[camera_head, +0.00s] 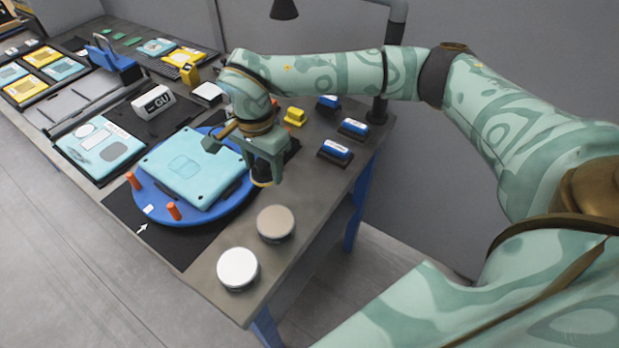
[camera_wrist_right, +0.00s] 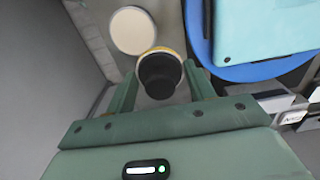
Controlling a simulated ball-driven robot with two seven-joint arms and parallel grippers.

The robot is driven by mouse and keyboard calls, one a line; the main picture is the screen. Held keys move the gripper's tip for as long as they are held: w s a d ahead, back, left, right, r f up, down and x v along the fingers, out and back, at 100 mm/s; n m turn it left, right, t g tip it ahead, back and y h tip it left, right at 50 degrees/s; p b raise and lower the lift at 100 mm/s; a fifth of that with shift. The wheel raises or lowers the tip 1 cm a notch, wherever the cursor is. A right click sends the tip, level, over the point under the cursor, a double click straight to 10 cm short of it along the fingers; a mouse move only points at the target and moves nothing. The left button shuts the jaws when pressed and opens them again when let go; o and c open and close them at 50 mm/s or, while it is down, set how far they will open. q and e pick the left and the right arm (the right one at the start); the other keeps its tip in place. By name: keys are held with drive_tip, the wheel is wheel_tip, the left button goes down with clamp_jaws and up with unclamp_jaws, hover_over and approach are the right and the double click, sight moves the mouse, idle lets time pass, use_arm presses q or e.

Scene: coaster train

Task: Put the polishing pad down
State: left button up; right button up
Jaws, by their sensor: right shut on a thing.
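The polishing pad (camera_head: 262,180) has a dark round grip and a yellowish rim. My right gripper (camera_head: 264,164) is shut on it beside the right edge of the blue turntable. In the right wrist view the pad's black grip (camera_wrist_right: 160,76) sits between the two fingers, with its yellow-edged disc partly hidden beneath. I cannot tell its exact height above the bench. My left gripper is not in view.
A light blue panel (camera_head: 190,170) lies on the blue turntable (camera_head: 160,211), which has orange pegs. A beige round pad (camera_head: 275,222) and a white one (camera_head: 238,268) stand at the bench's near corner. Blue-topped blocks (camera_head: 337,149) and a yellow block (camera_head: 295,116) stand behind.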

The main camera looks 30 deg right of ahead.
drive_tip(key=d+f, duration=0.3)
drive_tip(key=d, duration=0.3)
drive_tip(key=b, duration=0.1)
hover_over(308, 189)
drive_tip(key=a, duration=0.1)
wheel_tip(308, 189, down, 4)
drive_tip(key=shift+a, duration=0.1)
drive_tip(key=shift+d+f, duration=0.35)
drive_tip(key=shift+f, duration=0.1)
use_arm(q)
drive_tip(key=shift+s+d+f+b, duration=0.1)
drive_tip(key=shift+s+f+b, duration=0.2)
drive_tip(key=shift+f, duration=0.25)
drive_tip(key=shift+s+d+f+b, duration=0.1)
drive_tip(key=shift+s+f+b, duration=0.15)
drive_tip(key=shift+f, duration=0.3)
use_arm(e)
drive_tip(key=shift+d+f, duration=0.15)
drive_tip(key=shift+f, duration=0.75)
drive_tip(key=shift+d+f, duration=0.15)
drive_tip(key=shift+f, duration=0.75)
drive_tip(key=shift+f, duration=0.1)
drive_tip(key=o, duration=0.9)
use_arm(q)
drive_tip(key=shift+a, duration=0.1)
